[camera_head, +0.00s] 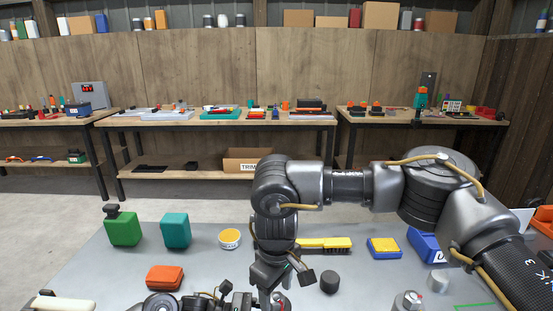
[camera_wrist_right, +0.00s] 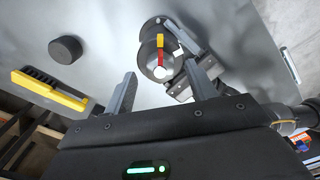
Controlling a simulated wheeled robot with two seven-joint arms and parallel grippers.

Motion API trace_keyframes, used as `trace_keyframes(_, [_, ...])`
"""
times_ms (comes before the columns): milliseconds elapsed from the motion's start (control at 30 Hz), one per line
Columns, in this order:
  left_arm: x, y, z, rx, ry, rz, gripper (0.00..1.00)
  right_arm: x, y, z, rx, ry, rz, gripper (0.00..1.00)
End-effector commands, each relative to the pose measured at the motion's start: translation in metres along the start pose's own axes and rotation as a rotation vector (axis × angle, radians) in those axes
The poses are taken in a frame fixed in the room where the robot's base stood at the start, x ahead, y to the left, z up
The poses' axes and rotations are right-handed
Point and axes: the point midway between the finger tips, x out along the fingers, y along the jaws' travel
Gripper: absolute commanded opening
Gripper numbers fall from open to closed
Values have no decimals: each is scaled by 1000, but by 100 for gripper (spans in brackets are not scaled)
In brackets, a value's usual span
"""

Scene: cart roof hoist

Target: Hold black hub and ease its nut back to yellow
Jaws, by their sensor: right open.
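The black hub (camera_wrist_right: 147,60) is a round dark body in the right wrist view, with a narrow red and yellow strip (camera_wrist_right: 160,55) across its face. A small pale patch shows at the strip's lower end; I cannot clearly tell the nut's outline. My left gripper (camera_wrist_right: 168,55) reaches in from the right of that view, its fingers on either side of the hub and seemingly closed on it. My right gripper (camera_wrist_right: 160,70) is open and empty, its fingertips apart over the hub's near side. In the head view my right gripper (camera_head: 275,282) points down and mostly hides the hub.
On the grey table, a dark cylinder (camera_head: 329,282) and a yellow brush (camera_head: 324,244) lie close by. A yellow-topped tin (camera_head: 229,239), teal block (camera_head: 176,230), green canister (camera_head: 123,229), orange case (camera_head: 165,278) and blue-yellow box (camera_head: 384,248) stand around. Workbenches line the back wall.

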Motion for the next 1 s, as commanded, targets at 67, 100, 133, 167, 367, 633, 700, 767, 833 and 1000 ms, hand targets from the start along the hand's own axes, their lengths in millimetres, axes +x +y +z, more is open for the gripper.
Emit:
trace_keyframes(67, [0, 0, 0, -1, 1, 0, 39, -9, 0, 0, 0, 2, 3, 56])
trace_keyframes(100, [0, 0, 0, -1, 1, 0, 39, -14, 0, 0, 0, 2, 2, 56])
trace_keyframes(133, [0, 0, 0, -1, 1, 0, 39, -17, 0, 0, 0, 2, 2, 56])
trace_keyframes(167, [0, 0, 0, -1, 1, 0, 39, -20, 0, 0, 0, 2, 2, 56])
trace_keyframes(367, [0, 0, 0, -1, 1, 0, 39, -40, 0, 0, 0, 1, 2, 56])
trace_keyframes(633, [0, 0, 0, -1, 1, 0, 39, -47, 0, 0, 0, 0, 0, 56])
trace_keyframes(700, [0, 0, 0, -2, 1, 0, 39, -47, 0, 0, 0, 0, 0, 56])
trace_keyframes(767, [0, 0, 0, -2, 1, 0, 39, -47, 0, 0, 0, 0, 0, 56])
trace_keyframes(833, [0, 0, 0, -2, 1, 0, 39, -46, 0, 0, 0, 0, 0, 56])
trace_keyframes(1000, [0, 0, 0, -1, 1, 0, 80, -46, 0, 0, 0, 0, 0, 56])
